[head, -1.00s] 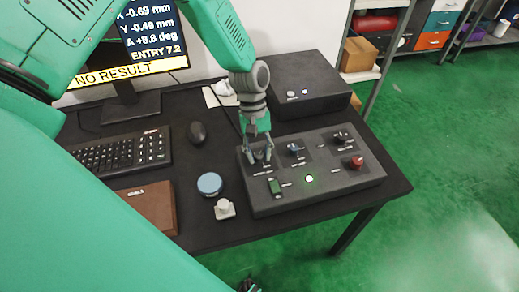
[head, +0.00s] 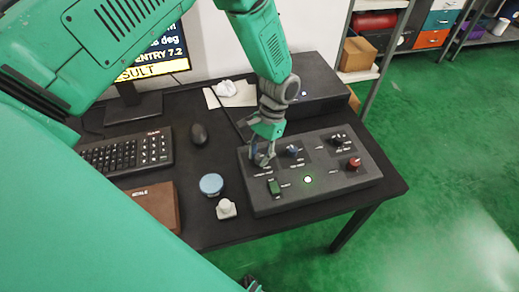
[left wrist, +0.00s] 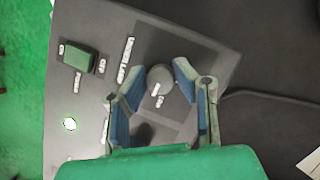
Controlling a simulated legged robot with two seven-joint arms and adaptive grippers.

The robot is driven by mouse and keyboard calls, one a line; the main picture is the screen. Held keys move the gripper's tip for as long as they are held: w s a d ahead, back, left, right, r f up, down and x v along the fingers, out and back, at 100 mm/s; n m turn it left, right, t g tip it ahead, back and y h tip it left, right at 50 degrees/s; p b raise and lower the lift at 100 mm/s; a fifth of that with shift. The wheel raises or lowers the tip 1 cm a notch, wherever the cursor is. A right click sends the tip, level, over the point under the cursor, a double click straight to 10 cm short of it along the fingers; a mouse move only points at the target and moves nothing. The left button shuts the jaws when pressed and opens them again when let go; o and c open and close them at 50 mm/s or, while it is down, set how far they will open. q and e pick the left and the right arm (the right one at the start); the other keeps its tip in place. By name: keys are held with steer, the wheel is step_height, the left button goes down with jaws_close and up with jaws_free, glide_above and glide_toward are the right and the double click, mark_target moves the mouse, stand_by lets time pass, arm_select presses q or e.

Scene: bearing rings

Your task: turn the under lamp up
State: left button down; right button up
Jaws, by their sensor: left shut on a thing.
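The under lamp knob (left wrist: 160,84) is dark and round with a pale mark, beside the label "UNDER LAMP" in the left wrist view. It sits at the left rear of the dark control box (head: 330,188). My left gripper (head: 262,160) is shut on this knob, its fingers on either side of it; they also show in the left wrist view (left wrist: 151,84). In the head view the fingers mostly hide the knob. A small dark part at the head view's bottom edge may be my right gripper; too little shows to tell its state.
The box also carries a green switch (head: 274,187), a lit round button (head: 307,180), a blue knob (head: 292,151), a black knob (head: 338,139) and a red knob (head: 354,163). A blue-topped disc (head: 211,184) and a small pale part (head: 226,208) lie left of it.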

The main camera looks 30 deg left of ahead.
arm_select(q)
steer(key=shift+w+r+m+y, duration=0.1)
steer(key=shift+w+m+y, duration=0.15)
steer(key=shift+m, duration=0.3)
steer(key=shift+w+m+y, duration=0.1)
steer(key=shift+m+y, duration=0.15)
steer(key=shift+m, duration=0.3)
steer(key=c, duration=1.3)
jaws_free()
steer(key=shift+d, duration=0.1)
steer(key=v, duration=1.1)
steer(key=shift+r, duration=0.3)
steer(key=shift+d, duration=0.1)
